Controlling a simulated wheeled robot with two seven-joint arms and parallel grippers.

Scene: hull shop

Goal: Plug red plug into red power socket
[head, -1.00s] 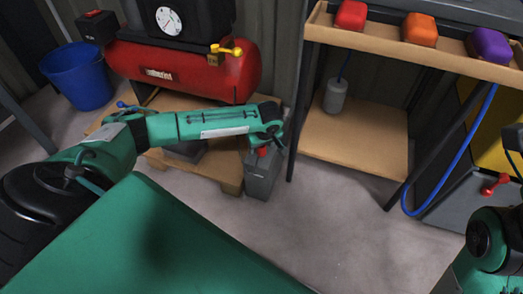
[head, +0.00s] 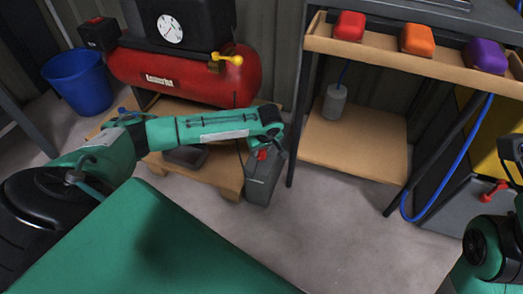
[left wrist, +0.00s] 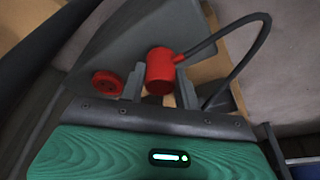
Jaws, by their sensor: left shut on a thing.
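The red plug (left wrist: 160,72) is a short red cylinder with a dark cable curving off to the right in the left wrist view. My left gripper (left wrist: 160,88) is shut on it, one finger on each side. The red power socket (left wrist: 106,84) is a round red disc on a grey box, just left of the plug and apart from it. In the head view my left gripper (head: 264,146) is at the top of the grey box (head: 262,183), where a small patch of red shows. The plug's front end is hidden. Of my right arm only part shows, at the right edge.
A red compressor (head: 190,75) stands behind my left arm on a wooden pallet (head: 222,175). A workbench (head: 355,145) with red, orange and purple blocks on its ledge stands right of the box. A blue bucket (head: 78,85) is far left. The floor in front is clear.

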